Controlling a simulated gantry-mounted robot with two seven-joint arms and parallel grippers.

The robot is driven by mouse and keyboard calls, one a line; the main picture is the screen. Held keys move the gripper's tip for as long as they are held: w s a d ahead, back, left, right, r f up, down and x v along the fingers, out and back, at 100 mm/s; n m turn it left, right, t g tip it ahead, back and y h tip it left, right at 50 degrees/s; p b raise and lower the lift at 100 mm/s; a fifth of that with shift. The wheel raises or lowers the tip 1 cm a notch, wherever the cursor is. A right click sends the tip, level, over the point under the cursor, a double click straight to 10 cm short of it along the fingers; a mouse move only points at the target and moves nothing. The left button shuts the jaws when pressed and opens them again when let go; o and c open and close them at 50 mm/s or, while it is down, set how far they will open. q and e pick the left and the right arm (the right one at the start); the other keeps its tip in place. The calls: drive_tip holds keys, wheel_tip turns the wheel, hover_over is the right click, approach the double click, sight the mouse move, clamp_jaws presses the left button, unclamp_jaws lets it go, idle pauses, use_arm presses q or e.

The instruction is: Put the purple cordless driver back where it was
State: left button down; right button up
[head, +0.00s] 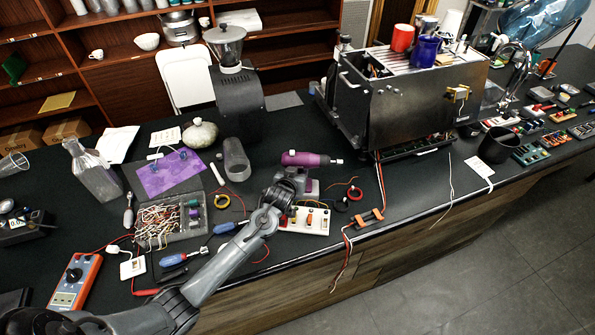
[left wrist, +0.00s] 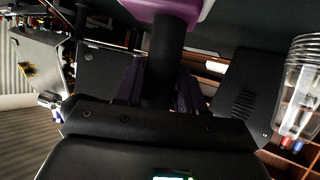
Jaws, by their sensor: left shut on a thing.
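The purple cordless driver (head: 312,159) is upright above the counter, its body level and its tip pointing right in the head view. My left gripper (head: 297,179) is shut on its dark handle, just below the purple body. In the left wrist view the dark handle (left wrist: 168,62) stands between the two fingers, with the purple body (left wrist: 165,7) at the top edge. The lower end of the driver is partly hidden by my gripper, and I cannot tell whether it touches the counter. My right gripper is not in view.
A white terminal board (head: 305,222) and a red wire coil (head: 356,193) lie close to the driver. An open parts case (head: 170,238) sits to the left. The espresso machine (head: 372,112) stands behind to the right, the grinder (head: 237,100) behind to the left. The counter's front edge is near.

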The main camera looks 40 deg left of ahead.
use_arm(q)
drive_tip(key=shift+r, duration=0.15)
drive_tip(key=c, duration=0.9)
unclamp_jaws()
drive_tip(key=shift+f, duration=0.2)
drive_tip(key=shift+c, duration=0.2)
drive_tip(key=shift+o, duration=1.4)
drive_tip(key=shift+r, duration=0.1)
drive_tip(key=v, duration=1.1)
drive_tip(key=s+d+f+m+g+h, duration=0.1)
drive_tip(key=s+d+f+m+g, duration=0.1)
drive_tip(key=s+d, duration=0.3)
drive_tip(key=s+d+f+m+g+h, duration=0.2)
drive_tip(key=s+d, duration=0.3)
drive_tip(key=s, duration=0.8)
drive_tip(key=s+d+f+m+g+h, duration=0.2)
drive_tip(key=s+d+m+g, duration=0.1)
drive_tip(key=s, duration=0.6)
drive_tip(key=d+g, duration=0.1)
drive_tip(key=d, duration=0.1)
drive_tip(key=shift+s+d+f+m, duration=0.2)
drive_tip(key=shift+d+f+m, duration=0.1)
drive_tip(key=shift+d, duration=0.1)
